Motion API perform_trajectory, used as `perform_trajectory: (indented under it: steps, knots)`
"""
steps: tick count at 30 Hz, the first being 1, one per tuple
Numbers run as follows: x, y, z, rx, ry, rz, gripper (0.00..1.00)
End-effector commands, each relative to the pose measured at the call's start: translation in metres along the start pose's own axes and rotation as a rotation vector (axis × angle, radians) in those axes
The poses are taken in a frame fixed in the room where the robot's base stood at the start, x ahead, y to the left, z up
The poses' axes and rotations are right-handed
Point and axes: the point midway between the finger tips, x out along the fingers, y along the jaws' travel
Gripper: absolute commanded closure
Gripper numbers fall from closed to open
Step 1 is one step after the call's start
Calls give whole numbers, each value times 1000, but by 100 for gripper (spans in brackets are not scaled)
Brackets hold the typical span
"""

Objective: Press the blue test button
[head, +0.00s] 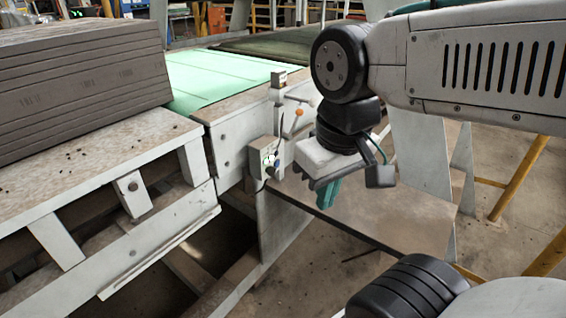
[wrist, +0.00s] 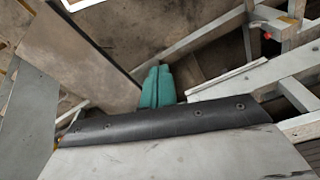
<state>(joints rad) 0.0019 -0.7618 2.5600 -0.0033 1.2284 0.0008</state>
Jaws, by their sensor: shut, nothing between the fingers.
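The blue test button (head: 277,163) is a small dark-blue spot on the right side of a small grey box (head: 261,157). The box is fixed to the front of the bench frame in the head view. My gripper (head: 326,196) has teal fingers, pressed together and empty, pointing down. It is to the right of the button and lower in the picture, clearly apart from it. In the wrist view the closed teal fingers (wrist: 157,88) show in the middle. I cannot make out the blue button in the wrist view.
Above the box are levers, one with an orange knob (head: 299,112). A stack of grey boards (head: 80,85) lies on the left bench. A green sheet (head: 215,80) covers the bench behind. A brown sloping panel (head: 370,215) is below my gripper. A yellow rail (head: 520,178) stands right.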

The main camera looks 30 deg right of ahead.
Motion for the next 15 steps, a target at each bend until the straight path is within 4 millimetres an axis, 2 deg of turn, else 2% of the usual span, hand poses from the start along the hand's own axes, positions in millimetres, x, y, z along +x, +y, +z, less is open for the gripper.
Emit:
perform_trajectory:
  steps: [4, 7, 11, 15]
  knots:
    - [2, 3, -5, -3, 5, 9, 100]
    - [8, 16, -24, -20, 30, 49, 100]
    - [27, 52, -72, -88, 92, 155, 100]
    - [57, 104, -136, -240, 171, 290, 100]
